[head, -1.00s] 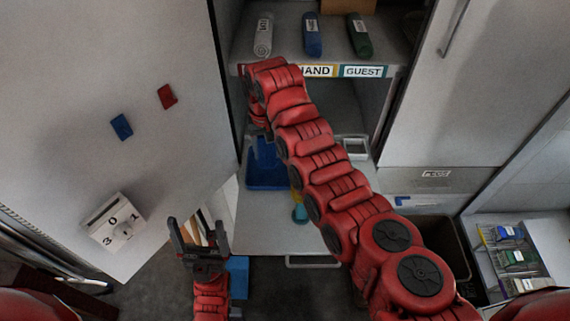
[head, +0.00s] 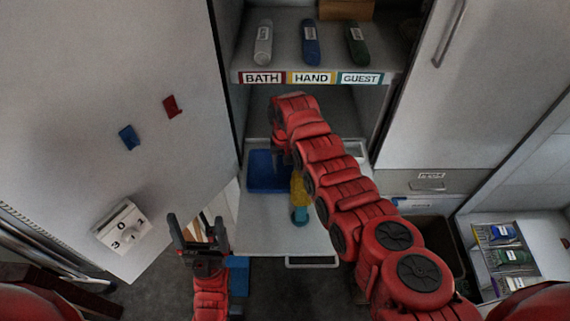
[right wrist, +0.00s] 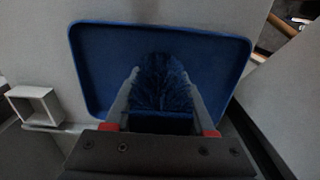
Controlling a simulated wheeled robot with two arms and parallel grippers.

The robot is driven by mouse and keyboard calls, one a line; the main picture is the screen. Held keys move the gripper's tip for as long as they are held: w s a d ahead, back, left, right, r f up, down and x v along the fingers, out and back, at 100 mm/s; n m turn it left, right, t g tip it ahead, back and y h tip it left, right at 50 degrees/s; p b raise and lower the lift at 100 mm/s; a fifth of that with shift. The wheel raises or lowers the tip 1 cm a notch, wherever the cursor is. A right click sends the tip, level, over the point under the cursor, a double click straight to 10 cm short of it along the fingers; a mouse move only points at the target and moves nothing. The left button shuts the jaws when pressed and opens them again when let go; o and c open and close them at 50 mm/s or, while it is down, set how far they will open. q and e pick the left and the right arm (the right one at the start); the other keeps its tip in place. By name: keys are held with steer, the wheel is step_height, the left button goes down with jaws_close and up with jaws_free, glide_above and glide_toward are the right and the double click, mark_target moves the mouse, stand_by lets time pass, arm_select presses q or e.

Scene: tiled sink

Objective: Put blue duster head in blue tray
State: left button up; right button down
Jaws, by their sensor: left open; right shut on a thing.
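The blue tray (head: 259,179) lies on the pulled-out shelf below the labelled shelf; the right wrist view shows its raised rim (right wrist: 90,90). The fluffy blue duster head (right wrist: 160,88) is between the fingers of my right gripper (right wrist: 160,74), which is shut on it. The duster head appears over the tray's inside; I cannot tell whether it touches the tray floor. In the head view my right arm hides the duster head. My left gripper (head: 199,236) is open and empty, low and left of the pulled-out shelf.
A yellow and teal object (head: 299,200) stands right of the tray, close to my right arm. Rolled white (head: 263,43), blue (head: 311,42) and green (head: 357,43) items lie on the labelled shelf above. A large door panel (head: 110,80) stands at left.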

steer(key=shift+f, duration=0.1)
steer(key=shift+f, duration=0.15)
steer(key=shift+c, duration=1.2)
jaws_free()
